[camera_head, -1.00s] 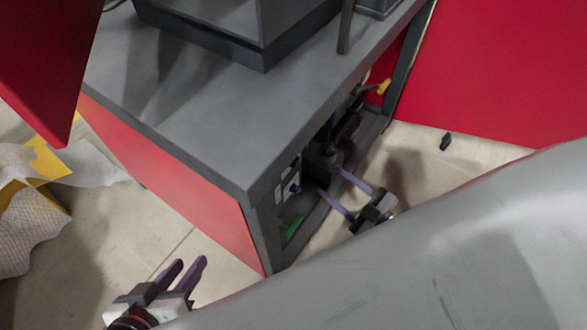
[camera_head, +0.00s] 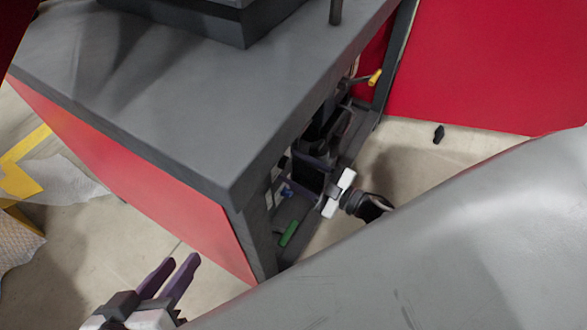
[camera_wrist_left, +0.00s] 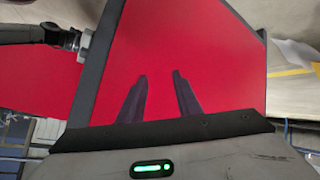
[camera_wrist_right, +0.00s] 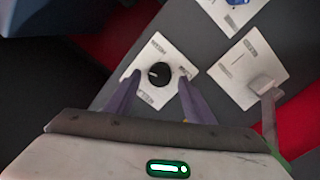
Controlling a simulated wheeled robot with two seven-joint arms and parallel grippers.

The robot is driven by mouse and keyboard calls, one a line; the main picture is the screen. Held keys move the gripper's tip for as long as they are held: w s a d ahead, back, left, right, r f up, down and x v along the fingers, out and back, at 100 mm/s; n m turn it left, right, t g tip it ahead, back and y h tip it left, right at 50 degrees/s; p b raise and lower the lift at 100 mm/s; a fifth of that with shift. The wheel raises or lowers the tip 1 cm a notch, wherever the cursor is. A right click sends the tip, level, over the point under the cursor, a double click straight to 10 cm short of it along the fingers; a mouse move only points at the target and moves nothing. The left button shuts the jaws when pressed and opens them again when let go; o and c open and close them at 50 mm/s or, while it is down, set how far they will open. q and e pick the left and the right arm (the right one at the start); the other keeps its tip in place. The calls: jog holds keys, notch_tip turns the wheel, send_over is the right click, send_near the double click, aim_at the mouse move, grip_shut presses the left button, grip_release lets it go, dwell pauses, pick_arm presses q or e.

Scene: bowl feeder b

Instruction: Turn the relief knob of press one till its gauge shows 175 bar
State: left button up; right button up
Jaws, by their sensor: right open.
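A round black knob (camera_wrist_right: 158,73) with a pale pointer mark sits on a white labelled plate (camera_wrist_right: 159,48) in the right wrist view. Its lettering is too small to read surely. My right gripper (camera_wrist_right: 159,77) is open, with one fingertip on each side of the knob; I cannot tell if they touch it. In the head view my right gripper (camera_head: 307,170) reaches into the open side of the grey and red press (camera_head: 230,110). My left gripper (camera_head: 182,262) is open and empty, beside the red side panel, also seen in the left wrist view (camera_wrist_left: 159,77). No gauge is readable.
Near the black knob are a plate with a grey lever (camera_wrist_right: 262,82) and a blue control (camera_wrist_right: 237,2). A green part (camera_head: 289,233) lies low in the opening, and a yellow handle (camera_head: 375,77) sticks out farther back. A red panel (camera_head: 480,70) stands right.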

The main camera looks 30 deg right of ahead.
pick_arm(q)
jog(key=shift+r, duration=0.15)
pick_arm(e)
jog(key=shift+w+a, duration=0.15)
jog(key=shift+w, duration=0.2)
jog(key=c, duration=1)
jog(key=shift+r+m, duration=0.15)
jog(key=shift+m, duration=0.15)
jog(key=shift+c, duration=0.2)
jog(key=shift+m+p, duration=0.4)
jog(key=shift+p, duration=0.2)
jog(key=shift+m, duration=1)
jog(key=o, duration=1)
pick_arm(q)
jog(key=shift+s+a+f+g+y, duration=0.1)
jog(key=shift+a+f+g+y, duration=0.3)
jog(key=shift+f, duration=0.35)
pick_arm(e)
jog(key=shift+o, duration=0.2)
